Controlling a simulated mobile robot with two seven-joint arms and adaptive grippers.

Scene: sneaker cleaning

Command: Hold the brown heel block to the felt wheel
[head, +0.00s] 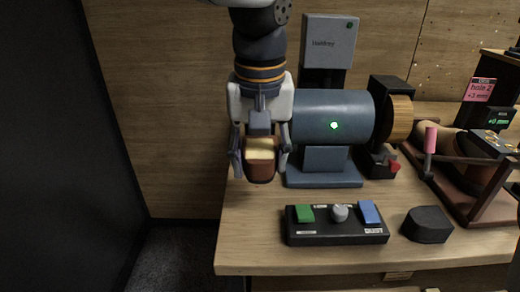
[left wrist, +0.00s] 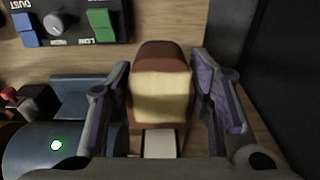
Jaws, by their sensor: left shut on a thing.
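The brown heel block (head: 259,173) has a cream-coloured face and a rounded brown side. My left gripper (head: 260,160) is shut on it and holds it off the left end of the bench. In the left wrist view the heel block (left wrist: 162,56) sits between the two fingers of my left gripper (left wrist: 160,88). The tan felt wheel (head: 400,119) is on the right end of the blue-grey motor housing (head: 335,110). The block is apart from the wheel, on the other side of the housing. My right gripper is not in view.
A control box (head: 335,238) with a green switch, a knob and a blue switch lies in front of the machine. A black block (head: 427,224) is beside it. A stand with a pink-handled clamp (head: 430,140) is right of the wheel. Bare bench top (head: 245,235) is at front left.

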